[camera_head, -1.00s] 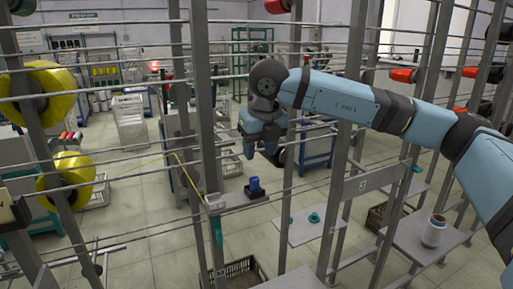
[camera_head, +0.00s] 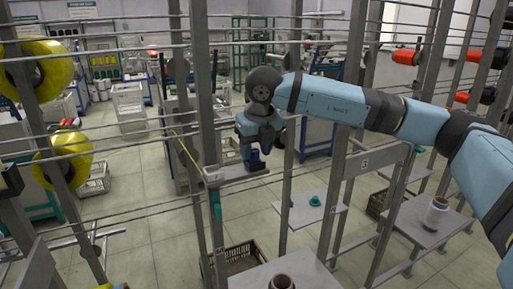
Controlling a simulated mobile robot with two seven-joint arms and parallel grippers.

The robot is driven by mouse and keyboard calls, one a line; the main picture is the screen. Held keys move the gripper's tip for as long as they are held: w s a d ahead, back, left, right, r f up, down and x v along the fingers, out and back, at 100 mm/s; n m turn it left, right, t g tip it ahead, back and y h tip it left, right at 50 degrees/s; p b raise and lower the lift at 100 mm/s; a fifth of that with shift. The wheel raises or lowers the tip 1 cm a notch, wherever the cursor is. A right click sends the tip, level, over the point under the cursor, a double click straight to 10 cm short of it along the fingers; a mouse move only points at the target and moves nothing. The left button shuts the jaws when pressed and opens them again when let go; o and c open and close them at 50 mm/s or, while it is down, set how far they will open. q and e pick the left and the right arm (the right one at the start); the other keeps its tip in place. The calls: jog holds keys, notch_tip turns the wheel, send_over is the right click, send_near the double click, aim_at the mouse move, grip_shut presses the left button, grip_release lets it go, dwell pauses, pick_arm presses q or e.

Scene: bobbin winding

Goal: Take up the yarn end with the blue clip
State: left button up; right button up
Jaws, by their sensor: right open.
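The blue clip (camera_head: 254,157) stands upright on a small dark shelf (camera_head: 238,174) fixed to the grey frame. My right gripper (camera_head: 254,150) is open and points down directly over the clip. Its fingers hide the clip's upper part, and I cannot tell whether they touch it. A thin yellow yarn (camera_head: 184,148) slants down to a small light block (camera_head: 213,174) at the shelf's left end. Its end near the clip is too small to make out. My left gripper is not in view.
Grey uprights (camera_head: 208,110) and thin horizontal rails stand close around my right arm. Yellow spools (camera_head: 62,162) hang at the left. A crate (camera_head: 238,262) stands below the shelf, and a white-and-brown bobbin (camera_head: 436,214) stands on a grey plate at the right.

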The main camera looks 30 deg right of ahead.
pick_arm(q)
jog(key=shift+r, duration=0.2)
pick_arm(e)
jog(key=shift+s+r, duration=0.1)
jog(key=shift+c, duration=0.3)
jog(key=c, duration=0.7)
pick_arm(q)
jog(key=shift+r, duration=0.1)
pick_arm(e)
jog(key=shift+r, duration=0.1)
jog(key=shift+w+p+v, duration=0.25)
jog(key=shift+p+v, duration=0.2)
jog(key=shift+v, duration=0.6)
jog(key=shift+w+p+v, duration=0.25)
jog(key=shift+p+v, duration=0.15)
jog(key=shift+v, duration=0.65)
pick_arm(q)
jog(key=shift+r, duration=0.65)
